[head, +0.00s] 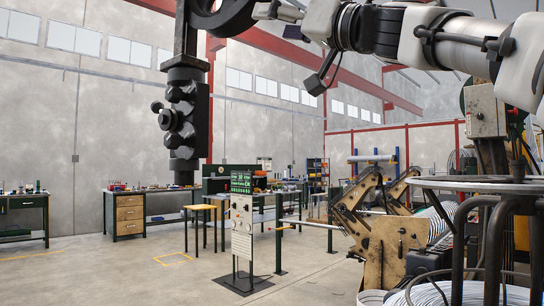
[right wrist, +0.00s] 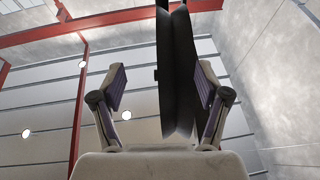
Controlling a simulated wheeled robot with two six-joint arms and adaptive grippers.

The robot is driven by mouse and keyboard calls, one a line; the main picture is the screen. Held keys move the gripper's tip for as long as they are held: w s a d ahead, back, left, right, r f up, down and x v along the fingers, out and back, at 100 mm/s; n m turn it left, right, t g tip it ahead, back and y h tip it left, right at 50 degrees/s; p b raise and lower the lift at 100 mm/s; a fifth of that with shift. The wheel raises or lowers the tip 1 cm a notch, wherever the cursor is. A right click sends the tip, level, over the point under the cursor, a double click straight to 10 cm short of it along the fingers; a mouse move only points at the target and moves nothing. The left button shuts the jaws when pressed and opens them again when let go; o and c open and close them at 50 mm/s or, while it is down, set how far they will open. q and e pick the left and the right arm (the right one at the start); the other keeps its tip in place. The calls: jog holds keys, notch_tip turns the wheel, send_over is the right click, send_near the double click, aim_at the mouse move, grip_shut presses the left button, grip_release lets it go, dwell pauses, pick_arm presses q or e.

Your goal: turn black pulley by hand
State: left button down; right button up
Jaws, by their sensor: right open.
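The black pulley (head: 228,24) shows at the top edge of the head view, mostly cut off, beside a hanging dark bracket. My right gripper (head: 268,11) reaches it from the right, its fingers partly out of the frame. In the right wrist view the pulley (right wrist: 174,70) stands edge-on as a dark, tall shape between the two open fingers of my right gripper (right wrist: 160,85). Gaps show between the pulley and each finger, wider on the left; I cannot tell any contact. My left gripper is not in view.
A dark bracket with bolted blocks (head: 185,120) hangs below the pulley. A tan machine (head: 390,235) and wire coils stand at lower right, near a grey control box (head: 483,110). A control panel stand (head: 242,225) is at centre.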

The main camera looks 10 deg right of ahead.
jog(key=w+f+m+h+p, duration=0.1)
jog(key=w+f, duration=0.7)
jog(key=f, duration=0.2)
jog(key=w+d+f+m+g+h+p, duration=0.1)
jog(key=w+f+m+p, duration=0.1)
jog(key=w+f, duration=0.6)
notch_tip(320, 180, down, 3)
jog(key=shift+w+d+f+m+h, duration=0.1)
jog(key=shift+w+d+m+h, duration=0.05)
jog(key=shift+d+m+h, duration=0.2)
jog(key=shift+a, duration=0.1)
